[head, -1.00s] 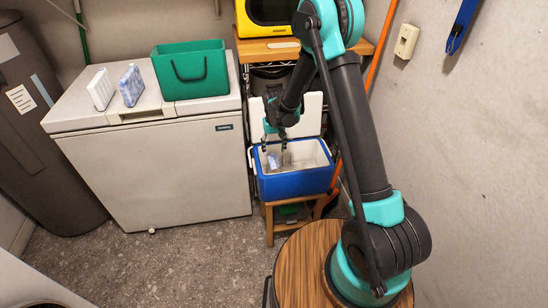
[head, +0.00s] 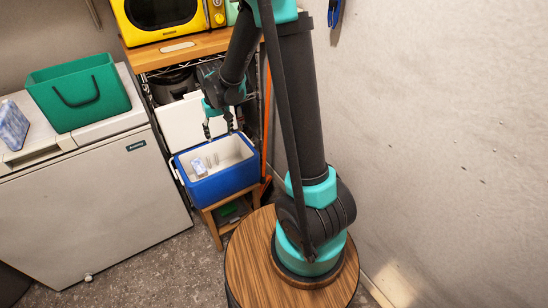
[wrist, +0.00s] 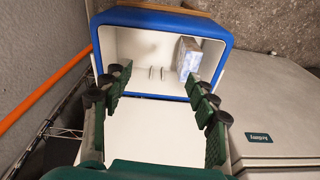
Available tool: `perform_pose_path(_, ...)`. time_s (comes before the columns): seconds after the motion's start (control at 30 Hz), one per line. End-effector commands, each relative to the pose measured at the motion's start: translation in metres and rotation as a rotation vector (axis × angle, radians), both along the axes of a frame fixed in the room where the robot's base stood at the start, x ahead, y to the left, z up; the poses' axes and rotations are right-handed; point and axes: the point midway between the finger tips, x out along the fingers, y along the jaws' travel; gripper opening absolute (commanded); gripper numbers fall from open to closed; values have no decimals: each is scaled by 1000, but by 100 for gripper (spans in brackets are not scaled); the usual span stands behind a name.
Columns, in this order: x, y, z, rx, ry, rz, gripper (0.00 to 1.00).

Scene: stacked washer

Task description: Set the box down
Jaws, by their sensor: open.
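A small pale blue-and-white box (head: 198,167) stands inside the open blue cooler (head: 216,186), near its left wall. In the wrist view the box (wrist: 188,58) is against the cooler's right inner wall. My gripper (head: 219,132) is open and empty, above the cooler's back edge and apart from the box. In the wrist view its two fingers (wrist: 157,85) are spread, with nothing between them. The lower part of the box is hard to make out.
The cooler's white lid (head: 185,122) stands open behind it. The cooler rests on a wooden stool (head: 218,220). A white chest freezer (head: 90,215) at left carries a green bin (head: 80,95) and another box (head: 12,125). A yellow microwave (head: 160,17) sits on the shelf above.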

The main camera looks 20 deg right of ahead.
Motion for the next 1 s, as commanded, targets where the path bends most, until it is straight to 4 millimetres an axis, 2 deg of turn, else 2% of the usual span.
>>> perform_pose_path(0.03,-14,-16,10,4,-16,-17,58)
perform_pose_path(0.2,-57,-60,31,14,-71,-59,58)
perform_pose_path(0.33,-94,-89,40,18,-112,-92,58)
perform_pose_path(0.5,-143,-120,41,20,-168,-134,58)
perform_pose_path(0.6,-170,-134,38,18,-199,-156,58)
perform_pose_path(0.73,-196,-146,32,15,-229,-178,58)
perform_pose_path(0.87,-209,-152,27,12,-245,-189,58)
perform_pose_path(1.0,-213,-153,26,11,-250,-191,58)
